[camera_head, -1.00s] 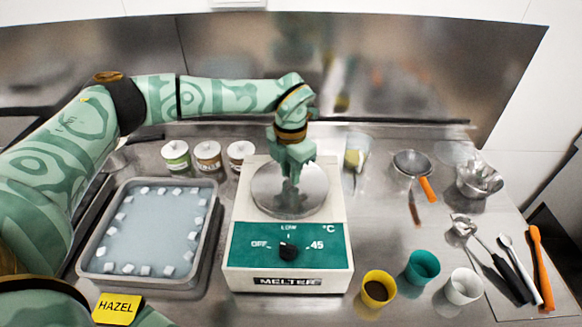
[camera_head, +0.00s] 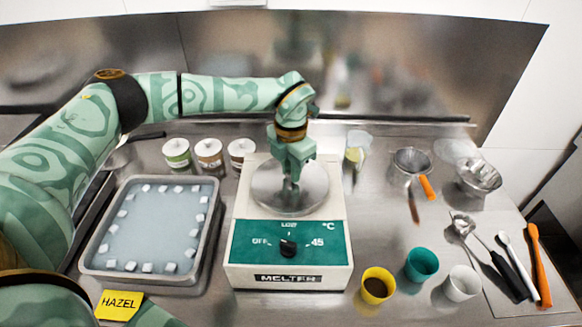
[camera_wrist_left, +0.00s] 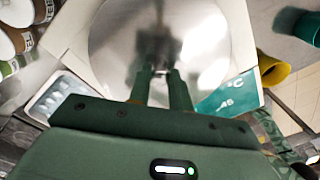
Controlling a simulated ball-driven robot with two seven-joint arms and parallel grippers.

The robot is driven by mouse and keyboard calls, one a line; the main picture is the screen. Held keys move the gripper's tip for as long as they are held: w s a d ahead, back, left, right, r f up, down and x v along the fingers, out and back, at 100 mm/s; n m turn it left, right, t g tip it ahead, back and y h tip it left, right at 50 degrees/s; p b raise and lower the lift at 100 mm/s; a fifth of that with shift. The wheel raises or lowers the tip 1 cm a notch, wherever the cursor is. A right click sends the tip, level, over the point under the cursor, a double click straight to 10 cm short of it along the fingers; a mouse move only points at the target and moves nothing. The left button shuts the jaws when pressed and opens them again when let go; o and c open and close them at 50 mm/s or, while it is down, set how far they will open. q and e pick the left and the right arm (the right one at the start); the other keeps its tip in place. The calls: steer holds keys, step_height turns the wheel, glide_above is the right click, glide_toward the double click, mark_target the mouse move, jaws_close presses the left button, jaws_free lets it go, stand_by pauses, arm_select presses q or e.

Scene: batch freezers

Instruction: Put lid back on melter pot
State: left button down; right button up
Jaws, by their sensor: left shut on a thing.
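The melter (camera_head: 290,262) is a white box with a teal front panel and a black dial, in the middle of the counter. A round shiny metal lid (camera_head: 312,196) lies flat over the melter's top and covers the pot opening; the pot itself is hidden. My left gripper (camera_head: 291,181) points down over the lid's centre. In the left wrist view its two fingers (camera_wrist_left: 160,76) are shut on the lid's small knob, with the lid (camera_wrist_left: 205,40) spread out beneath. I cannot tell whether the lid rests fully on the rim. My right gripper does not show.
A tray (camera_head: 87,262) with white cubes along its edges stands left of the melter. Several labelled jars (camera_head: 177,154) stand behind it. Yellow (camera_head: 377,285), teal (camera_head: 422,264) and white (camera_head: 462,283) cups stand front right, with a sieve (camera_head: 411,162) and utensils beyond.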

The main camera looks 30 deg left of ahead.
arm_select(q)
steer(key=shift+p, duration=0.3)
steer(key=shift+f+p, duration=0.15)
steer(key=shift+p, duration=0.3)
stand_by(1.4)
steer(key=c, duration=0.7)
jaws_free()
steer(key=shift+r+p, duration=3.15)
steer(key=shift+r, duration=0.4)
steer(key=shift+f, duration=0.1)
